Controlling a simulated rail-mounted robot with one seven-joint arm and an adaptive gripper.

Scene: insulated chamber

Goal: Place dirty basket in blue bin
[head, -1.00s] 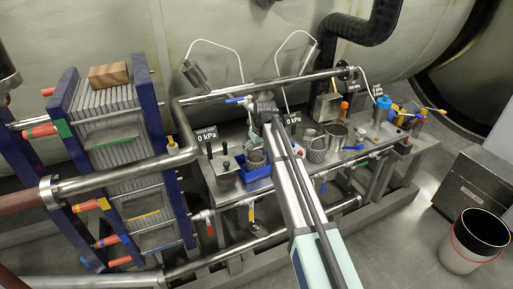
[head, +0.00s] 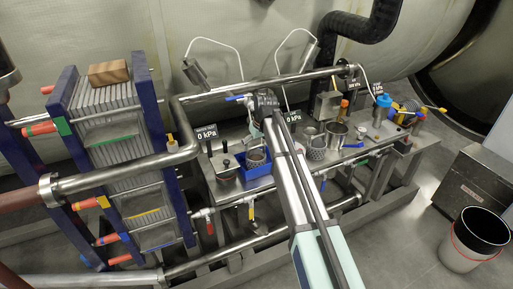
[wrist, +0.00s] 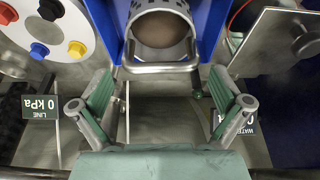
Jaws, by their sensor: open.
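The blue bin (head: 239,172) stands on the metal bench left of my arm. It also shows at the top of the wrist view, with its blue wall (wrist: 211,25) beside a perforated metal basket. This basket (head: 256,157) sits inside the bin. In the wrist view the basket (wrist: 160,55) has a brownish inside and a metal handle toward me. My gripper (wrist: 160,82) is open, with its green-padded fingers apart and nothing between them, short of the handle. Another mesh basket (head: 317,150) stands on the bench right of my arm.
A pot (head: 336,135) and small coloured items stand on the bench to the right. A lidded pot (head: 226,172) is left of the bin. A steel pipe (head: 290,82) runs behind. A disc with coloured knobs (wrist: 45,25) is near the gripper. A bucket (head: 472,245) is on the floor.

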